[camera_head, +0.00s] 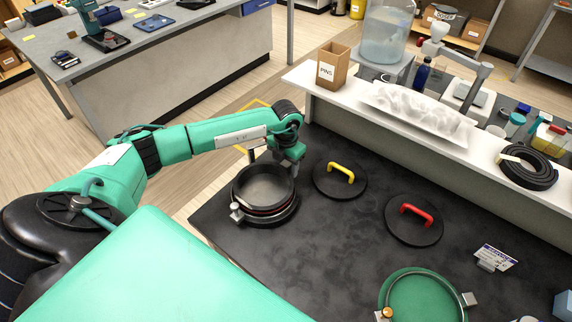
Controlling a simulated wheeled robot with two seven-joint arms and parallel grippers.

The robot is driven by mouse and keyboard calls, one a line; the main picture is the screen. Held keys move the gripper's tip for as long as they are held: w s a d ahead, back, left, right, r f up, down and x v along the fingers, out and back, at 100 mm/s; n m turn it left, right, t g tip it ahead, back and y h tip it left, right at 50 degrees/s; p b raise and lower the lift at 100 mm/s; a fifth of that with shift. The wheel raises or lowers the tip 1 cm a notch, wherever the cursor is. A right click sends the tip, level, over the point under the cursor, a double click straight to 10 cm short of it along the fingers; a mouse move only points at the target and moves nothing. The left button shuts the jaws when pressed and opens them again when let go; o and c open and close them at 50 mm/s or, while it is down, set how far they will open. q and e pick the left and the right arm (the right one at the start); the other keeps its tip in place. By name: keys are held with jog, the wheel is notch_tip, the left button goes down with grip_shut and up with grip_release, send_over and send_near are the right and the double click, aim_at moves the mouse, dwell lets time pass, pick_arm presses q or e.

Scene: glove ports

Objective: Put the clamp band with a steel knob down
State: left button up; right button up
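A dark round port (264,214) stands on the black bench at the left. A clamp band (262,209) runs around its upper part, with a steel knob and a pale block (237,211) at its near left side. A thin red line shows just below the rim. My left gripper (289,164) points down at the far right side of this ring. Its fingertips are too small and partly hidden, so I cannot tell whether they are shut on the band. My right gripper is out of view.
Black round lids with a yellow handle (340,172) and a red handle (417,211) lie to the right. A green port (424,298) with a brass-knobbed band is at the bottom right. A small sign (494,257) stands nearby. The bench between them is clear.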

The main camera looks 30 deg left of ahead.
pick_arm(q)
jog(key=shift+r, duration=0.15)
notch_tip(320, 180, up, 12)
jog(key=b, duration=0.3)
dwell(0.5)
